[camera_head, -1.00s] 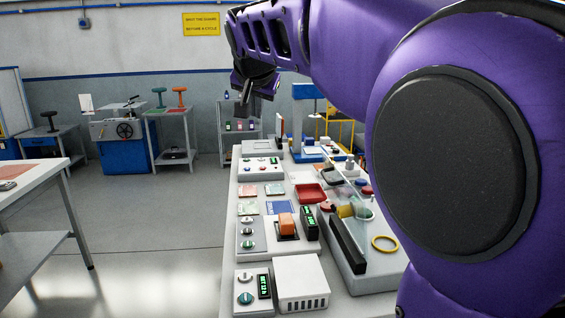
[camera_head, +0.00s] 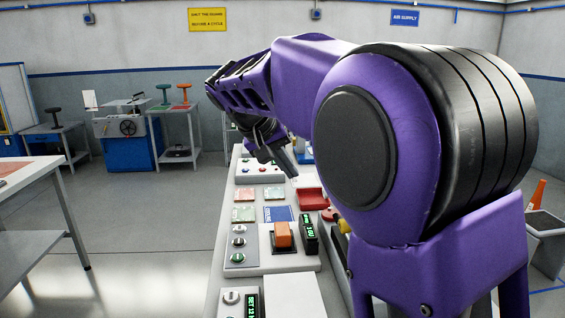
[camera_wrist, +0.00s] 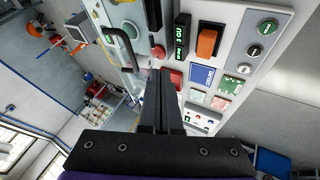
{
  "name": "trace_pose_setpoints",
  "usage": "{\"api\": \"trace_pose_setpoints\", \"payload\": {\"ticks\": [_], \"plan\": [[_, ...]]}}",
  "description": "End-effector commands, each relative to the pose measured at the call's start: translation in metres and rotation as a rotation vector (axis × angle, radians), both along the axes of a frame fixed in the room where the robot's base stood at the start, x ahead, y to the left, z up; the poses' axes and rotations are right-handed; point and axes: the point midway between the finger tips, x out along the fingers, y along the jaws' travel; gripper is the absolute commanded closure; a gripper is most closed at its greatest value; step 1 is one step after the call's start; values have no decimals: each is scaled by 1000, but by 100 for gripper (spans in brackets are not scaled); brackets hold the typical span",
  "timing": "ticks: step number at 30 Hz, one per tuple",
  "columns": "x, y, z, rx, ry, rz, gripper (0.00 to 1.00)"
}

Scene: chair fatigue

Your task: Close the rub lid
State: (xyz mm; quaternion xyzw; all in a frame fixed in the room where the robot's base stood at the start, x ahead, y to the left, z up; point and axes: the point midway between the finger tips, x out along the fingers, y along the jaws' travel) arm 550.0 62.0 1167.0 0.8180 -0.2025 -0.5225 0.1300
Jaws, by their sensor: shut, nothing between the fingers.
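My gripper (camera_head: 283,160) hangs over the far part of the bench in the head view, pointing down. In the wrist view its black fingers (camera_wrist: 161,98) are together with nothing between them. A dark bent bar (camera_wrist: 120,42) shows left of the fingers in the wrist view, beside a black block (camera_wrist: 153,14). I cannot tell whether the bar belongs to the rub lid. The rub lid itself cannot be made out clearly. In the head view my arm hides the right side of the bench. The fingers appear apart from the panel parts around them.
The bench has an orange rocker switch (camera_head: 283,235), a green-lit display (camera_head: 309,234), a red tray (camera_head: 312,198) and several knobs (camera_head: 239,243). A blue label (camera_head: 278,214) lies between them. Open floor (camera_head: 130,215) is left of the bench.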

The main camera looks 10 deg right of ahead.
Motion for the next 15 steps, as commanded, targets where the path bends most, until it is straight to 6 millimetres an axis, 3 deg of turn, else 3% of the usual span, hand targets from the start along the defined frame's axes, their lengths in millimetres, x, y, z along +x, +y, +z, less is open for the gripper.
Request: {"api": "trace_pose_setpoints", "payload": {"ticks": [6,15], "plan": [[17,-23,-40,0,2,-2,100],[18,-58,-39,2,-1,-2,100]]}}
